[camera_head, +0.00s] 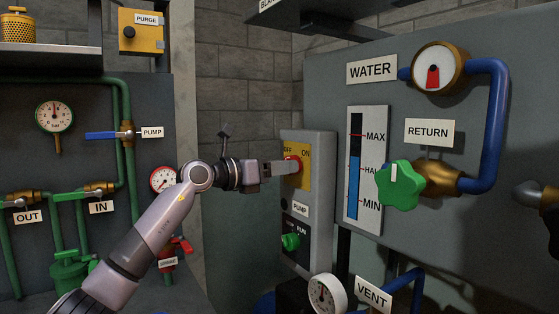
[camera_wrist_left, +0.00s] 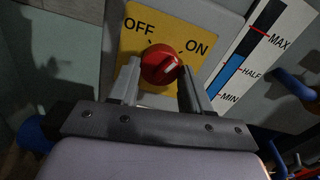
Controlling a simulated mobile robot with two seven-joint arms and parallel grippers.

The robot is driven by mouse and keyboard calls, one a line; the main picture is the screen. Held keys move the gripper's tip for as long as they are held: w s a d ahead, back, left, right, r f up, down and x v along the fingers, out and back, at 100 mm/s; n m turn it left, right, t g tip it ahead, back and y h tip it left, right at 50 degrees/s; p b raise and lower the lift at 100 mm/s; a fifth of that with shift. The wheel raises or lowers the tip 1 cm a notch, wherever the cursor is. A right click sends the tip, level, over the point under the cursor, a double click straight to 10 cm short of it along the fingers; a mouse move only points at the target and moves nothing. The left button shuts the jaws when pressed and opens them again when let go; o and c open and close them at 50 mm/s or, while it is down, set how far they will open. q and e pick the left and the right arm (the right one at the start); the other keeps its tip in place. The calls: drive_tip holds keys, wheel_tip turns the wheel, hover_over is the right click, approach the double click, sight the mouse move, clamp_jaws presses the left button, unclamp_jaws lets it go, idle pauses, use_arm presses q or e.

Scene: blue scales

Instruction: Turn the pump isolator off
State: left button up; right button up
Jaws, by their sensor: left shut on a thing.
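The pump isolator is a red rotary knob (camera_wrist_left: 160,65) on a yellow plate (camera_wrist_left: 133,40) marked OFF and ON. In the wrist view the knob's white mark points up and right, toward ON. In the head view the yellow plate (camera_head: 303,172) is on a grey box (camera_head: 322,190) with a PUMP label (camera_head: 300,208). My left gripper (camera_head: 289,166) reaches the knob from the left and hides part of it. In the wrist view its two fingers (camera_wrist_left: 159,82) are on either side of the knob, shut on it.
A green knob (camera_head: 291,242) marked RUN is below on the same box. Right of the box are a level gauge (camera_head: 381,170), a green RETURN handwheel (camera_head: 398,186) and blue pipe (camera_head: 498,110). A dial gauge (camera_head: 327,294) stands below. A blue-handled PUMP valve (camera_head: 103,135) is on the left panel.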

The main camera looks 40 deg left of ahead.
use_arm(q)
drive_tip(key=n+p, duration=0.5)
drive_tip(key=n, duration=0.8)
drive_tip(key=shift+n, duration=0.4)
idle(0.4)
drive_tip(key=o, duration=1.1)
drive_tip(key=shift+p, duration=0.3)
drive_tip(key=shift+c, duration=0.2)
drive_tip(key=shift+s, duration=0.1)
drive_tip(key=b+v, duration=0.3)
drive_tip(key=v, duration=0.4)
